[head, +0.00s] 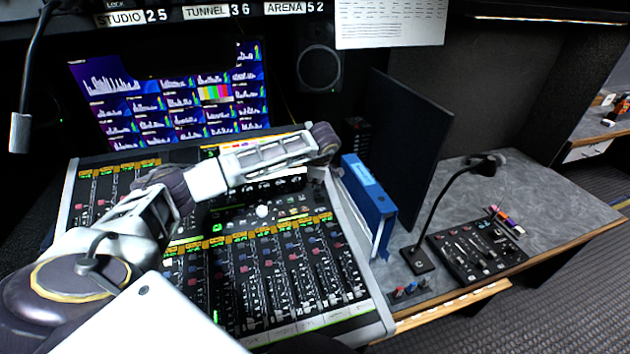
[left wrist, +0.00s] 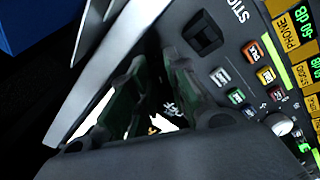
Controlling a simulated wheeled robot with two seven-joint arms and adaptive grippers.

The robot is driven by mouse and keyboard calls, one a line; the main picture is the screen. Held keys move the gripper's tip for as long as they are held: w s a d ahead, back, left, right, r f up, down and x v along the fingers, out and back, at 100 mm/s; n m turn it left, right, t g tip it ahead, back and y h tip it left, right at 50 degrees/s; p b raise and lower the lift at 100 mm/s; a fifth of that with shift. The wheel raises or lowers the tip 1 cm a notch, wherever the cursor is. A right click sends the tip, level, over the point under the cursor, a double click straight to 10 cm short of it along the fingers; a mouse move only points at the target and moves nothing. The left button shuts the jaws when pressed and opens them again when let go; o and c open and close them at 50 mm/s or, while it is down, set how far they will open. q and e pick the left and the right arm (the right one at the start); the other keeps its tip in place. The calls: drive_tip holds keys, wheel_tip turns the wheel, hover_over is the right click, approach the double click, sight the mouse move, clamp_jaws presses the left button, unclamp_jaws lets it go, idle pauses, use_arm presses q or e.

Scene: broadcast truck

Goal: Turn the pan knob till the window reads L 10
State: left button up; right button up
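The sound console (head: 358,318) fills the middle of the head view. A small round pale knob (head: 262,211) shows on it, and a round silver knob (left wrist: 278,123) shows at the right of the left wrist view. I cannot tell whether either is the pan knob. No window reading L can be made out. My left gripper (left wrist: 153,62) is over the console's right side, its fingers pointing toward the top of the wrist view. The gap between its fingertips is dark and unclear, and nothing is clearly held. In the head view its fingers are hidden. My right gripper is not in view.
A blue binder (head: 368,196) stands close to the console's right edge, beside a dark upright panel (head: 412,150). Right of them are a gooseneck lamp (head: 440,200) and a small control box (head: 475,248). The grey desk (head: 545,210) has free room. Screens (head: 165,95) stand behind.

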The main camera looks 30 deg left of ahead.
use_arm(q)
drive_tip(key=o, duration=0.4)
drive_tip(key=shift+o, duration=0.2)
drive_tip(key=v, duration=1.2)
drive_tip(key=shift+s+f, duration=0.1)
idle(0.6)
